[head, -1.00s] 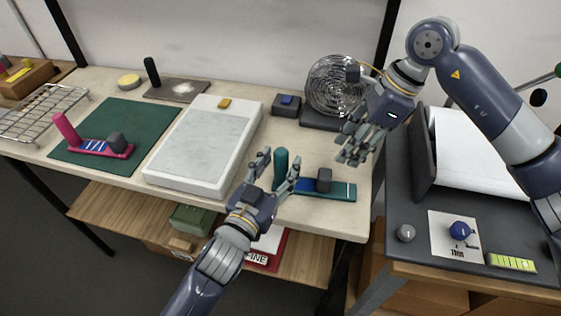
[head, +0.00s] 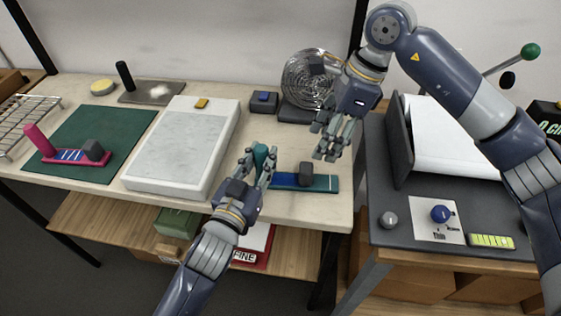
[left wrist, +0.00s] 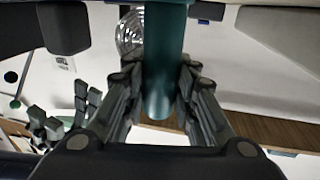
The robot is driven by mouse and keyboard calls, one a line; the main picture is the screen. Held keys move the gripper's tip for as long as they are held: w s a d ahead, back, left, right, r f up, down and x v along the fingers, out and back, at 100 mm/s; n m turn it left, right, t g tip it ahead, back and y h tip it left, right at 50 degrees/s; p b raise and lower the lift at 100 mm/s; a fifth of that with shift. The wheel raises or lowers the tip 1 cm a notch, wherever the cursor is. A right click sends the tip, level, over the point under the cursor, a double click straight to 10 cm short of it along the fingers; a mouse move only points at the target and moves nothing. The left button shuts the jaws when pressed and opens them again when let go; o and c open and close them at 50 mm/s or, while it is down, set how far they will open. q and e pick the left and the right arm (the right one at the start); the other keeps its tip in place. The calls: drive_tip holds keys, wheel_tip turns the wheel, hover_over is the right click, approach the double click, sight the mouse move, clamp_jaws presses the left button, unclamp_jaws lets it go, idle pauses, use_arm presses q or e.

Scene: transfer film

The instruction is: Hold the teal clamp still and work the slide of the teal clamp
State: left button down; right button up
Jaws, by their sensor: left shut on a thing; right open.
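The teal clamp (head: 318,184) lies at the front right of the light bench, with a dark grey slide block (head: 306,171) on its flat base. My left gripper (head: 262,162) is shut on the upright teal post (head: 260,155) at the clamp's left end. In the left wrist view the post (left wrist: 164,60) stands between the two fingers (left wrist: 160,95). My right gripper (head: 328,145) is open and empty, above and behind the slide block, apart from it. It also shows small at the left of the left wrist view.
A pink clamp (head: 72,155) lies on a green mat (head: 135,125). A white slab (head: 165,185) is left of my left gripper. A round wire-guarded fan (head: 305,80) stands behind my right gripper. A grey side table (head: 385,238) is at the right.

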sight(306, 166)
drive_tip(key=a+f+h, duration=0.1)
drive_tip(key=f, duration=0.2)
drive_tip(key=a+f+h, duration=0.1)
drive_tip(key=f, duration=0.3)
drive_tip(key=a+f+h, duration=0.1)
drive_tip(key=f, duration=0.2)
drive_tip(key=shift+a+f+m+h, duration=0.15)
drive_tip(key=shift+f+m+h, duration=0.15)
